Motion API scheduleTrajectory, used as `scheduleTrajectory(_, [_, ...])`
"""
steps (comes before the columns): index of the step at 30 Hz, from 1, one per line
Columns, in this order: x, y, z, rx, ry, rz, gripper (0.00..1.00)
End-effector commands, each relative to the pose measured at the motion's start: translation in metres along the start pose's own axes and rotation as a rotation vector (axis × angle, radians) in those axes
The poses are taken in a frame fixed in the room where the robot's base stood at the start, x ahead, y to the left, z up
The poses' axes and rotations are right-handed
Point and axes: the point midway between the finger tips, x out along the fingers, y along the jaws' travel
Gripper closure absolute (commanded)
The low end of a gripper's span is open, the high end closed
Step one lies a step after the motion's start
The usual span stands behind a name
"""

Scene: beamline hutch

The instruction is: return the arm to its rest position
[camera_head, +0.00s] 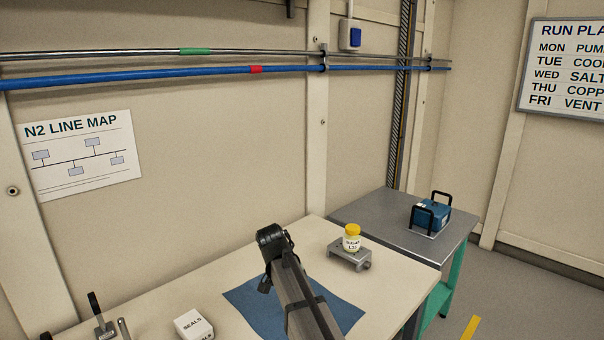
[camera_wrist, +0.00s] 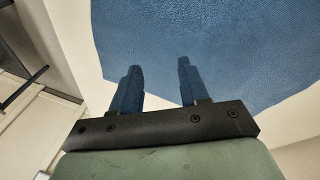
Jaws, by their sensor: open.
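My gripper (camera_wrist: 158,85) shows in the wrist view with its two dark blue fingers apart and nothing between them. The blue mat (camera_wrist: 215,45) lies beyond the fingertips, with pale tabletop around it. In the head view my arm reaches up from the bottom edge over the blue mat (camera_head: 243,296) on the cream table. The fingers are hard to make out there, and the arm hides part of the mat.
A yellow-lidded jar (camera_head: 352,238) stands on a small grey stand (camera_head: 350,258) right of my arm. A white SEALS box (camera_head: 193,325) is at front left, near a black-handled tool (camera_head: 98,312). A blue case (camera_head: 431,217) sits on the grey table (camera_head: 385,214).

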Motion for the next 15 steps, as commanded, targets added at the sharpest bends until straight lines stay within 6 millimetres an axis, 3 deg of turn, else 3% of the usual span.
scheduleTrajectory(1, [0.014, 0.029, -0.004, 0.035, -0.003, 0.022, 0.56])
scheduleTrajectory(3, [0.030, 0.062, -0.011, 0.076, -0.005, 0.051, 0.56])
scheduleTrajectory(9, [0.072, 0.157, -0.019, 0.190, -0.015, 0.137, 0.56])
scheduleTrajectory(15, [0.111, 0.246, -0.010, 0.294, -0.037, 0.224, 0.56])
